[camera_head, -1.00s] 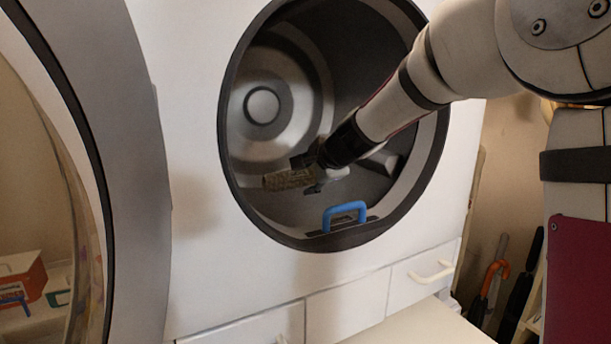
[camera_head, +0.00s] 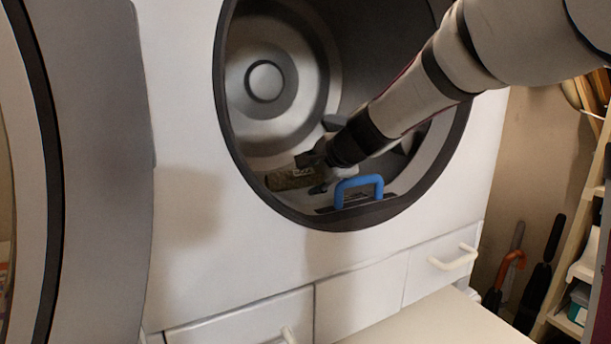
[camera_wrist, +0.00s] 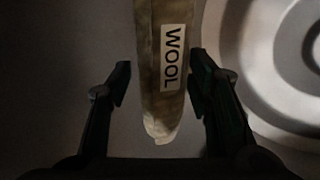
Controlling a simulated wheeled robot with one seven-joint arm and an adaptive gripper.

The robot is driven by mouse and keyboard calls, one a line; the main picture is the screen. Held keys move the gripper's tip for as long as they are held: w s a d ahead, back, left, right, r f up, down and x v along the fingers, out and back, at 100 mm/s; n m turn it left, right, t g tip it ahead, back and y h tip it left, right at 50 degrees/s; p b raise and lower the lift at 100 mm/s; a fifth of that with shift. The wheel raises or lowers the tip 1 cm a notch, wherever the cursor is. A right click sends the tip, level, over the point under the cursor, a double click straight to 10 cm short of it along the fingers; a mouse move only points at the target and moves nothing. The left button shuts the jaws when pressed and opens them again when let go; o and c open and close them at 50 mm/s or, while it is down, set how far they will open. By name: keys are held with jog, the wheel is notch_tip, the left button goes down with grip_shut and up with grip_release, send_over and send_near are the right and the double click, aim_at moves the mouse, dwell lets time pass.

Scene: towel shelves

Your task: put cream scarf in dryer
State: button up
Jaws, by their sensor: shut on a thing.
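The cream scarf (camera_head: 291,179) is a rolled bundle inside the dryer drum, dim and brownish in the shade. In the wrist view the scarf (camera_wrist: 160,105) carries a white label reading "WOOL" and lies between the two dark fingers. My gripper (camera_head: 314,172) is shut on the scarf inside the drum; it also shows in the wrist view (camera_wrist: 160,88). The dryer (camera_head: 190,200) is white with a dark round rim (camera_head: 232,140). Its round door (camera_head: 95,150) stands open at the left. The scarf's far end is cut off in the wrist view.
A blue handle (camera_head: 359,184) stands at the lower edge of the opening, just below my arm. White drawers (camera_head: 360,301) with handles are under the dryer. An umbrella with an orange handle (camera_head: 511,263) and a shelf rack (camera_head: 577,235) are at the right.

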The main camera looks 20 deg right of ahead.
dwell(0.4)
jog(key=o, duration=1.4)
jog(key=shift+o, duration=0.2)
jog(key=shift+s, duration=0.1)
